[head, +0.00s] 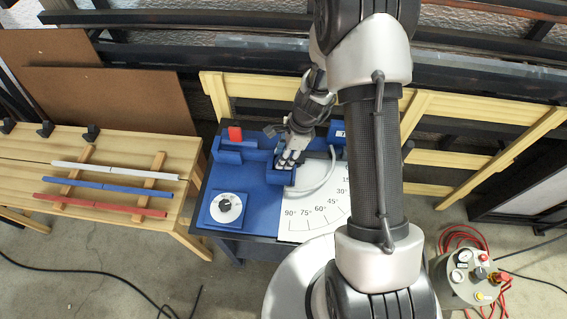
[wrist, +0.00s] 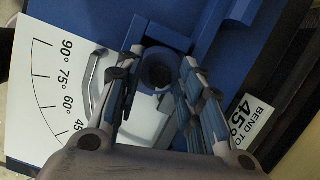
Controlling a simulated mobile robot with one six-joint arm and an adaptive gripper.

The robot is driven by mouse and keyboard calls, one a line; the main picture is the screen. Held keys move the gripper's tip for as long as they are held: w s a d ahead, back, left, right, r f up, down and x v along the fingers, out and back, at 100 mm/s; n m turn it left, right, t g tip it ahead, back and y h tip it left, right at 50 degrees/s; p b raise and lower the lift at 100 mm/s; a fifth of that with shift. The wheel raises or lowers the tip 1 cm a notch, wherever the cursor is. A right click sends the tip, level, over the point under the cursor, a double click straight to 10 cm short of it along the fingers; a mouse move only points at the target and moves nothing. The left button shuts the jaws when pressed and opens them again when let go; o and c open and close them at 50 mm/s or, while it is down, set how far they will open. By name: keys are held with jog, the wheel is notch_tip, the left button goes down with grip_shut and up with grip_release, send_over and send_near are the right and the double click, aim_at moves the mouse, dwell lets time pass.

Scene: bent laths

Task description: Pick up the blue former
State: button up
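The blue former (wrist: 157,72), a rounded blue piece with a dark round opening in its top, shows between my fingertips in the wrist view. My gripper (wrist: 163,62) is open, with one finger on each side of the former. I cannot tell whether either finger touches it. In the head view my gripper (head: 291,160) points down at the back of the blue bench (head: 255,195), beside the white angle chart (head: 315,215). There the former is mostly hidden by the fingers.
A red piece (head: 235,133) stands in the blue rack at the back left. A dial (head: 229,208) sits on the bench front. White, blue and red laths (head: 105,187) lie on a wooden table at left. A sign (wrist: 244,118) reads "BEND TO 45°".

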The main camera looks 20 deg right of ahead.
grip_shut()
dwell(0.6)
